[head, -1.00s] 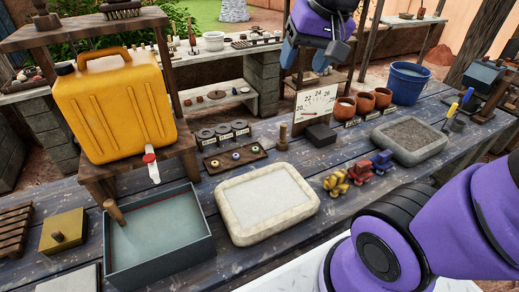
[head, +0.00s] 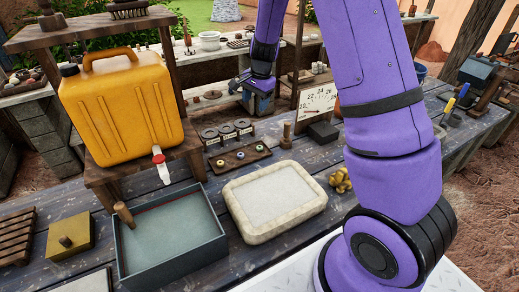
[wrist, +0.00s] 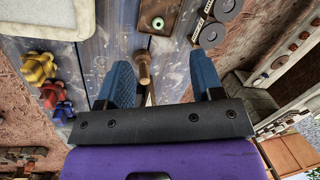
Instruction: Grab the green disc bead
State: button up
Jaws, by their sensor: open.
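The green disc bead (head: 260,147), a small ring with a pale centre, lies at the right end of a dark wooden bead tray (head: 230,160). In the wrist view the bead (wrist: 158,22) shows near the top, ahead of the fingertips. Two other beads sit farther left on the tray; the middle one (head: 241,155) looks yellowish. My gripper (head: 257,104) is in the air above and behind the tray in the head view, apart from the bead. In the wrist view my gripper (wrist: 160,60) has its blue fingers spread with nothing held between them.
A wooden peg (head: 286,134) stands right of the tray and shows between my fingers in the wrist view. Labelled grey rings (head: 227,131) lie behind the tray. A dial board (head: 318,101) and dark block (head: 322,131) stand to the right; a pale stone basin (head: 275,197) is in front.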

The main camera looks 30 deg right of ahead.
jog(key=w+d+f+m+h, duration=0.1)
jog(key=w+d+f, duration=0.1)
jog(key=f, duration=0.5)
jog(key=w+d+f+m, duration=0.2)
jog(key=f, duration=0.4)
send_over(259, 148)
jog(key=shift+g, duration=0.4)
notch_tip(259, 148, down, 6)
jog(key=shift+f, duration=0.1)
jog(key=shift+w+d+f, duration=0.15)
jog(key=shift+f, duration=1.2)
jog(key=shift+w+d+f, duration=0.1)
jog(key=shift+f, duration=1.2)
jog(key=c, duration=1)
